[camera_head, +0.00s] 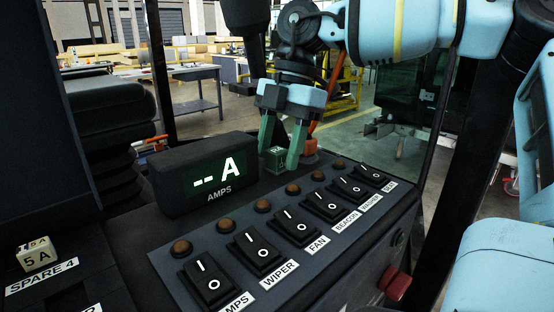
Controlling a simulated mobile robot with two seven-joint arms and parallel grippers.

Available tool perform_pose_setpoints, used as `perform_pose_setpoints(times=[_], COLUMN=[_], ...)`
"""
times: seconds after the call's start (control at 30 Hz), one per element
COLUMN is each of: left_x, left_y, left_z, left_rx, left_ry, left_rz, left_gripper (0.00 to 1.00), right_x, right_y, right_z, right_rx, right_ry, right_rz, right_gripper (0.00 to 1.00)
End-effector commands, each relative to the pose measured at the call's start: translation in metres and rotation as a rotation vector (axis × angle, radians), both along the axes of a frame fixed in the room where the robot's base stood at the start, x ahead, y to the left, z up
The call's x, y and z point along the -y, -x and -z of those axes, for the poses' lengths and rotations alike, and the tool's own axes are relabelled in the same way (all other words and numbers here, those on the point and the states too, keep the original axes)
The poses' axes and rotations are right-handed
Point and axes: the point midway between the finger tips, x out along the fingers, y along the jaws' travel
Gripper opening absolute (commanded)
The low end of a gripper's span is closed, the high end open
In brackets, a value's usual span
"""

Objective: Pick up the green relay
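The green relay (277,160) is a small block with pale marking on its top. It sits behind the right end of the AMPS display (213,179), which hides part of its surroundings. My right gripper (279,155) points down at the relay from above. Its two green fingers are apart, one to the left and one to the right of the relay. I cannot tell whether the fingers touch it. My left gripper is not in view.
The switch panel (240,290) with several black rocker switches and brown knobs slopes across the front. A red button (395,283) sticks out at its right side. A beige 5 A block (38,254) stands at the left. A small orange-red part (309,146) stands just right of the relay.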

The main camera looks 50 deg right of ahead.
Motion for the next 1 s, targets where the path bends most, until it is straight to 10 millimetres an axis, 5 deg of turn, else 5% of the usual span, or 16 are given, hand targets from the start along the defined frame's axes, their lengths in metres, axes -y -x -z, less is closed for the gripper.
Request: perform_pose_setpoints(times=[0.33,0.73,1.0], left_x=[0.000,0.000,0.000], left_y=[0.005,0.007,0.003], left_z=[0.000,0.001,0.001], left_rx=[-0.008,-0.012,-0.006], left_ry=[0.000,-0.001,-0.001], left_rz=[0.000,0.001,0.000], left_gripper=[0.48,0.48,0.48], right_x=[0.000,0.000,0.000], right_y=[0.000,0.000,-0.001], right_z=[0.000,-0.006,-0.033], right_rx=[0.000,0.002,0.001], right_ry=[0.000,0.001,0.002], right_rz=[0.000,0.001,0.002], right_gripper=[0.06,0.04,0.04])
